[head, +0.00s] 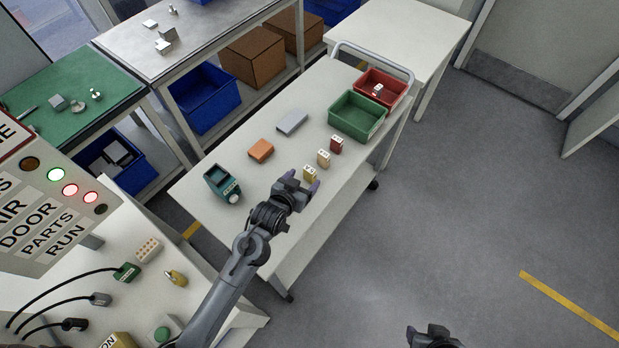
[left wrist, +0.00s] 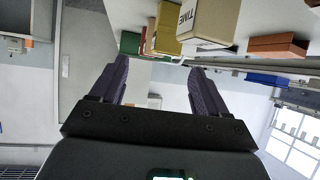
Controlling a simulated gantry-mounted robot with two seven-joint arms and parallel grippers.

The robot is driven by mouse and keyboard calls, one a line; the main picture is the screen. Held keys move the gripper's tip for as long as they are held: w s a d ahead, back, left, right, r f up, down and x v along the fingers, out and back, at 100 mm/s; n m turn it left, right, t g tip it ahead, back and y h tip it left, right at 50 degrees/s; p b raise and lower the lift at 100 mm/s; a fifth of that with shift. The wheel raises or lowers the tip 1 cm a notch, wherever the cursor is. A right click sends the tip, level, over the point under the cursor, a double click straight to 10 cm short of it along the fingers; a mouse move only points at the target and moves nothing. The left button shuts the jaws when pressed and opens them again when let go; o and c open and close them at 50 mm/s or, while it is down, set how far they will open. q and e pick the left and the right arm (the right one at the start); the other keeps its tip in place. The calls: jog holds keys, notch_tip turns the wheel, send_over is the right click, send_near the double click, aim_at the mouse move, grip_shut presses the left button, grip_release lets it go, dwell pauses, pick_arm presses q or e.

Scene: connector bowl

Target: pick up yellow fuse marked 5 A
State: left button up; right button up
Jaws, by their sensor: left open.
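A yellow block (left wrist: 167,38) shows above the fingers there, probably the yellow fuse. My right gripper (head: 434,336) shows only in part at the bottom edge.
A green bin (head: 357,117) and a red bin (head: 381,92) stand at the cart's far end. An orange block (head: 261,151), a grey block (head: 292,122) and a teal device (head: 222,184) lie left.

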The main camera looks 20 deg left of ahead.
aim_at(309, 170)
pick_arm(q)
jog(key=x, duration=0.6)
jog(key=b+x, duration=0.1)
jog(key=x, duration=0.1)
jog(key=shift+a, duration=0.4)
jog(key=shift+w+d+f, duration=0.1)
jog(key=shift+w+f, duration=0.3)
jog(key=shift+w, duration=0.15)
jog(key=c, duration=1)
